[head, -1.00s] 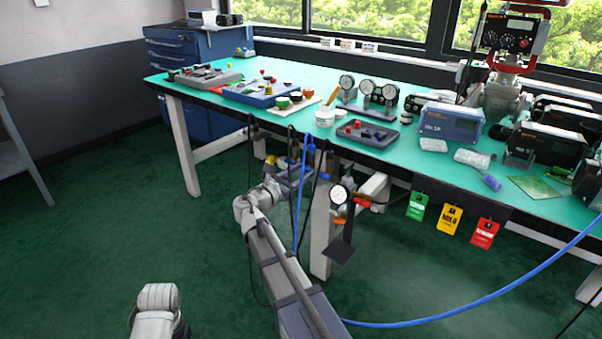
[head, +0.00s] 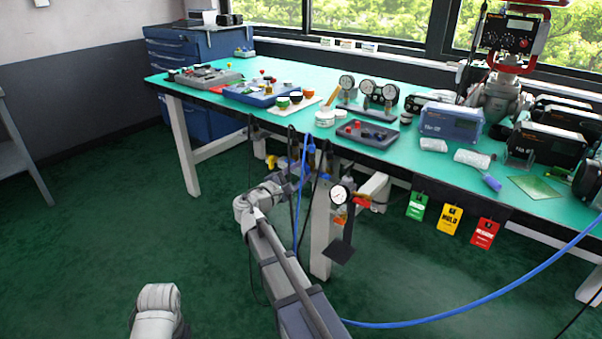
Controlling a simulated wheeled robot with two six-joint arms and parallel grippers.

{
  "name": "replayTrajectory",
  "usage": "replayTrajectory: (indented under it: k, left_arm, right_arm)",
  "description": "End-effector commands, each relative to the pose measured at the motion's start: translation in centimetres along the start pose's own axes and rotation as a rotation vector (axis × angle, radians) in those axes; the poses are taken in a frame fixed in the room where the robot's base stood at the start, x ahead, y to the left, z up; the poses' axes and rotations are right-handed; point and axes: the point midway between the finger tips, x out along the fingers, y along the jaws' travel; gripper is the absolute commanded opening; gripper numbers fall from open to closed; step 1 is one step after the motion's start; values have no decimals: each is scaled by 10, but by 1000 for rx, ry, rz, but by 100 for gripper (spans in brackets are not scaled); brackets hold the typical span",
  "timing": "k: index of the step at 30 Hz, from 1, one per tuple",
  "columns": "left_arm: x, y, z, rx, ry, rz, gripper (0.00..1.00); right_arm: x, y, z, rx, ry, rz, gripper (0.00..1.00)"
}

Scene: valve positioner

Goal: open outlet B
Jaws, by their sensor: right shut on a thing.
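My right arm comes up from the bottom middle and bends toward the air fittings below the bench's front edge. My right gripper (head: 283,166) is small and partly hidden there. It is shut at a yellow valve handle (head: 271,161), which shows just left of the jaws. The grip itself is too small to see clearly. A blue fitting (head: 309,177) sits right of it. A round gauge (head: 340,195) stands farther right, with a red-orange handle (head: 361,201) beside it. I cannot read any outlet letters. My left gripper is out of view.
The green-topped bench (head: 300,75) carries trays, gauges and instruments. A blue hose (head: 470,309) loops from the fittings to the right. Green, yellow (head: 450,219) and red tags hang from the front edge. The floor at left is clear.

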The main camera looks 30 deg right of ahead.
Motion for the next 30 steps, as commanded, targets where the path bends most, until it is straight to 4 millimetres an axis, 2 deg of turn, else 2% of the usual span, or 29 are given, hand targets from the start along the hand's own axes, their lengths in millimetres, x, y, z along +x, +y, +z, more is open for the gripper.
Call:
replayTrajectory:
  k: [15, 30]
  left_arm:
    - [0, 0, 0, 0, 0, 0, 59]
    - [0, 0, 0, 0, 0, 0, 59]
  right_arm:
    - [-1, -1, 0, 394, 0, -2, 0]
    - [-1, -1, 0, 518, 0, -3, 0]
